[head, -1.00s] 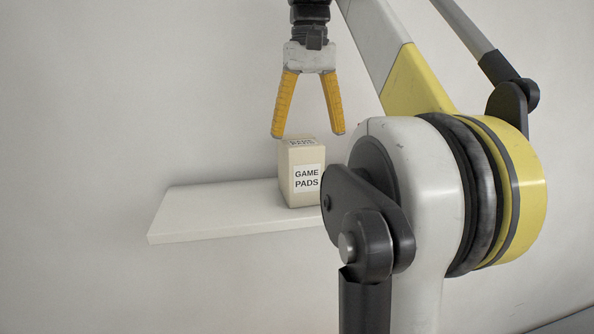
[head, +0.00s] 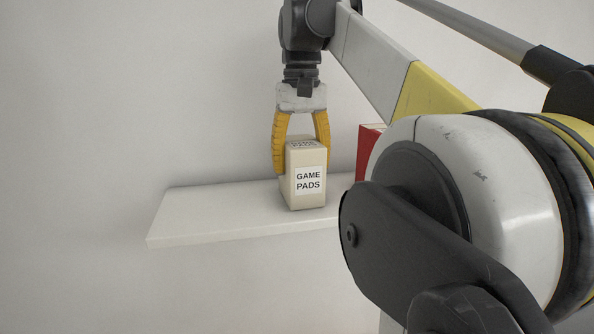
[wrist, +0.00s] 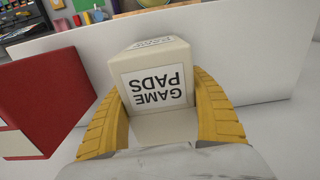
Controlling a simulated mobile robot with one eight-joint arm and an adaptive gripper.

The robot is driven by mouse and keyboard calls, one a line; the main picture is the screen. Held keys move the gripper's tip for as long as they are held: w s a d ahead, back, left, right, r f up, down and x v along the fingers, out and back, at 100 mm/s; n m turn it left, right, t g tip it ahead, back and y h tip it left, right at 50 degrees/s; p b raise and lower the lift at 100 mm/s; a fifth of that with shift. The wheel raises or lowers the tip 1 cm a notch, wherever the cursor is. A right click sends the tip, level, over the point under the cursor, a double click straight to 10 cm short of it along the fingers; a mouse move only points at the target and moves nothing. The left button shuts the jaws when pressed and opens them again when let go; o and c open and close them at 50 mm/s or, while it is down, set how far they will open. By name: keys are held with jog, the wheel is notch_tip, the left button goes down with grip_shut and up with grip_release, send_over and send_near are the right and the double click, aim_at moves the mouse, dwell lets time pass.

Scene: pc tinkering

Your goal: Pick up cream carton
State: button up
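The cream carton (head: 291,190), labelled "GAME PADS", stands upright on the white shelf (head: 210,212). My gripper (head: 303,168) points down from above, with one yellow finger along each side of the carton. In the wrist view, the carton (wrist: 157,122) sits between the fingers of my gripper (wrist: 158,90), which appear pressed against its two sides. The carton's base looks to be still on the shelf. The far finger's tip is partly hidden behind the carton in the head view.
A red box (head: 369,145) stands to the right of the carton, partly hidden by my arm. It also shows large at the left of the wrist view (wrist: 48,95). The shelf left of the carton is bare. A plain wall stands behind.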

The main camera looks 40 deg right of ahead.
jog(key=shift+w, duration=0.15)
jog(key=c, duration=0.3)
jog(key=shift+c, duration=0.2)
notch_tip(320, 180, up, 10)
jog(key=shift+f, duration=0.1)
